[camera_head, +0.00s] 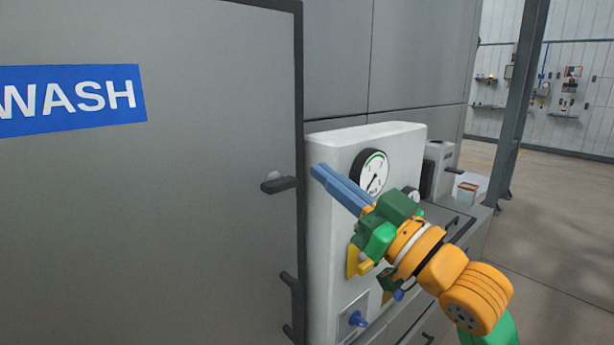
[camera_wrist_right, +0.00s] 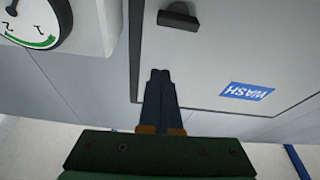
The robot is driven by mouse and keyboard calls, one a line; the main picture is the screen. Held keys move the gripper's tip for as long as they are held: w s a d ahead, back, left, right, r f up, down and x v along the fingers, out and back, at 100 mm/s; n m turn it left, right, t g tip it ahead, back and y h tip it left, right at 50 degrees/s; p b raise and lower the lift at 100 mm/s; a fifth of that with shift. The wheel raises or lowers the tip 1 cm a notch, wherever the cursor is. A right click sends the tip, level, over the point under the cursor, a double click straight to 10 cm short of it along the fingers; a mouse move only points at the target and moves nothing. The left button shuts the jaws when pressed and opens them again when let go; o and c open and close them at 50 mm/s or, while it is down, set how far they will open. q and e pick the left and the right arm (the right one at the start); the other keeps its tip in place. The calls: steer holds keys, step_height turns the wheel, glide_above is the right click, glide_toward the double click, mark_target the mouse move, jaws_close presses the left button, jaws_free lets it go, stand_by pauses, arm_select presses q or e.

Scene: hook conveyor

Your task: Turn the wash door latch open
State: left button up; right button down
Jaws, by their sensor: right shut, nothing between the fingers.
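The wash door (camera_head: 150,220) is a large grey panel with a blue WASH sign (camera_head: 72,98), and it looks shut. Its latch (camera_head: 279,185) is a short dark handle near the door's right edge, lying roughly level. In the right wrist view the latch (camera_wrist_right: 178,20) is at the top, beyond my fingertips. My right gripper (camera_head: 318,172) has its blue fingers together and empty, in front of the white gauge panel just right of the latch. It is apart from the latch. It also shows in the right wrist view (camera_wrist_right: 160,75). My left gripper is not in view.
A white panel (camera_head: 330,150) with a round gauge (camera_head: 372,172), a yellow part (camera_head: 358,262) and a blue knob (camera_head: 358,319) stands right of the door. Open floor (camera_head: 560,220) lies at far right.

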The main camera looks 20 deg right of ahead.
steer(key=b+v, duration=0.1)
steer(key=v, duration=0.2)
steer(key=shift+f, duration=0.15)
